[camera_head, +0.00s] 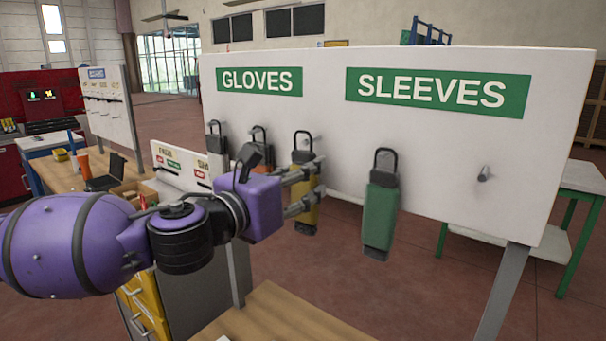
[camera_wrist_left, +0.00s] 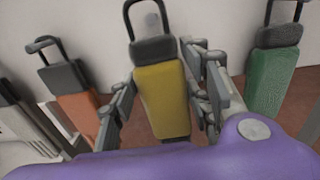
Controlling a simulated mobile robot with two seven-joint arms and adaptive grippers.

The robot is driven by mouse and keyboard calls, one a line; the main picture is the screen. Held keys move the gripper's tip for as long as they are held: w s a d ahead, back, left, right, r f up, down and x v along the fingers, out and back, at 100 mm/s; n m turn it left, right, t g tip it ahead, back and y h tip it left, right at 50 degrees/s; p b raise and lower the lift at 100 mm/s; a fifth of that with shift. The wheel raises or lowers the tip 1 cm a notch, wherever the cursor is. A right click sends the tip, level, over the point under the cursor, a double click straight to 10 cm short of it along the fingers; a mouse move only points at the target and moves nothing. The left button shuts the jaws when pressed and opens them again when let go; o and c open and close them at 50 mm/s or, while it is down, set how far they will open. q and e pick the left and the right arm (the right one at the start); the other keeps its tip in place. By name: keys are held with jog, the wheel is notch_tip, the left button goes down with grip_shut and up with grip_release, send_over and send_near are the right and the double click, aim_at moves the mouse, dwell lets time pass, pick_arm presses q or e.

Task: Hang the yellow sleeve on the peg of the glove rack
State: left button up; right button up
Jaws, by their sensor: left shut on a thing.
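The yellow sleeve (camera_head: 309,190) hangs upright in front of the white rack board (camera_head: 440,135), with a black cap and loop at its top. My left gripper (camera_head: 304,187) is shut on its body. In the left wrist view the yellow sleeve (camera_wrist_left: 162,98) is between the two fingers. A peg end (camera_head: 318,144) shows right beside its loop in the head view; whether the loop is around this peg I cannot tell. A bare peg (camera_head: 484,174) sticks out at the right, under the SLEEVES sign (camera_head: 438,92). My right gripper is not in view.
A green sleeve (camera_head: 380,213) hangs between the yellow one and the bare peg. An orange item (camera_wrist_left: 78,112) and a grey one (camera_head: 216,140) hang to the left under the GLOVES sign (camera_head: 259,81). A wooden tabletop (camera_head: 290,318) lies below.

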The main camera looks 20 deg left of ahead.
pick_arm(q)
jog(key=shift+v, duration=2.25)
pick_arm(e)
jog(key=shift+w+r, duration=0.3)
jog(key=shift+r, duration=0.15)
pick_arm(q)
jog(key=shift+a, duration=0.1)
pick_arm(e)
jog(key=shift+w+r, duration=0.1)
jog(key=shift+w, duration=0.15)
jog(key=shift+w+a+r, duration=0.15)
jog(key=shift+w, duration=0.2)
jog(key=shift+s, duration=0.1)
